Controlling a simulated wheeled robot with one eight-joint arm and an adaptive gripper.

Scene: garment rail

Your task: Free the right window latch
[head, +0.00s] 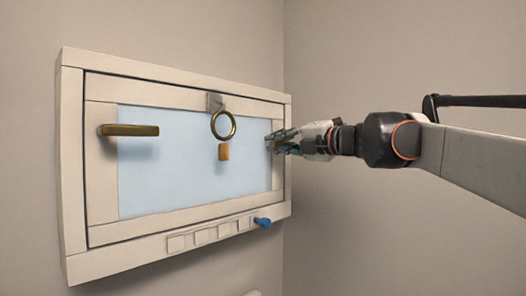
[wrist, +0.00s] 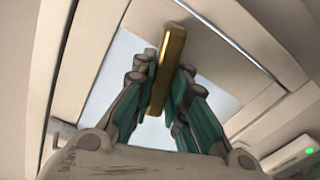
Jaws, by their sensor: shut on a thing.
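A window (head: 190,180) with a pale frame and light blue pane is on the wall in the head view. The left latch (head: 130,130) is a brass bar lying level on the left side of the frame. My gripper (head: 278,140) is at the right side of the frame in the head view and covers the right latch there. In the wrist view the right latch (wrist: 174,50) is a brass bar between the fingers of my gripper (wrist: 164,88). The fingers are shut on it.
A brass ring (head: 223,125) with a small orange tag (head: 224,152) hangs from a grey plate at the top of the window. A blue knob (head: 263,222) and several pale square tiles (head: 206,236) are along the bottom ledge. A dark bar (head: 480,100) runs at the upper right.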

